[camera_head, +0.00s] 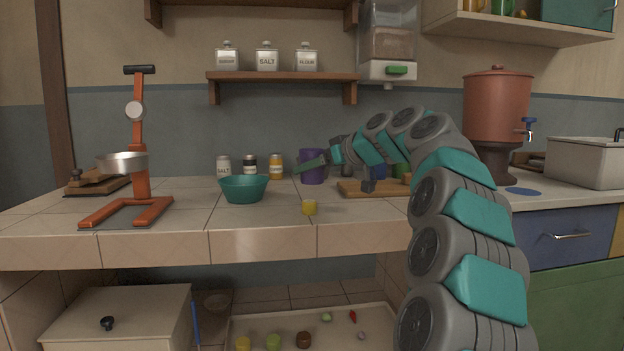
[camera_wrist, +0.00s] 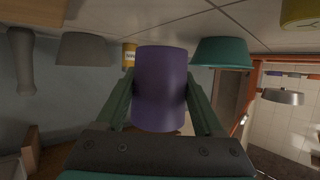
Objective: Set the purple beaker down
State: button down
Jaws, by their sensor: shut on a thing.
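The purple beaker (camera_head: 311,167) is at the back of the tiled counter in the head view, right of the spice jars. My gripper (camera_head: 312,165) reaches it from the right, with one green finger across its front. In the wrist view the purple beaker (camera_wrist: 161,88) fills the middle between the two green fingers of my gripper (camera_wrist: 160,100), which are shut on it. It looks upright in the head view. I cannot tell whether its base touches the counter.
Spice jars (camera_head: 249,166) stand behind the bowl. A cutting board (camera_head: 352,188) lies to the right. An orange stand (camera_head: 140,185) is at the left.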

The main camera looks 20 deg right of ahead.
aim_at(312, 179)
jog(key=shift+w+d+f, duration=0.1)
jog(key=shift+w+d, duration=0.15)
jog(key=shift+w, duration=0.35)
jog(key=shift+w+d, duration=0.2)
jog(key=shift+w, duration=0.35)
jog(key=shift+f, duration=1.8)
jog(key=shift+f, duration=0.1)
grip_release()
jog(key=shift+r, duration=0.25)
jog(key=v, duration=1.1)
jog(key=shift+s+d+b, duration=0.2)
jog(key=shift+s+b, duration=0.1)
jog(key=shift+b, duration=0.05)
jog(key=shift+s+r, duration=0.1)
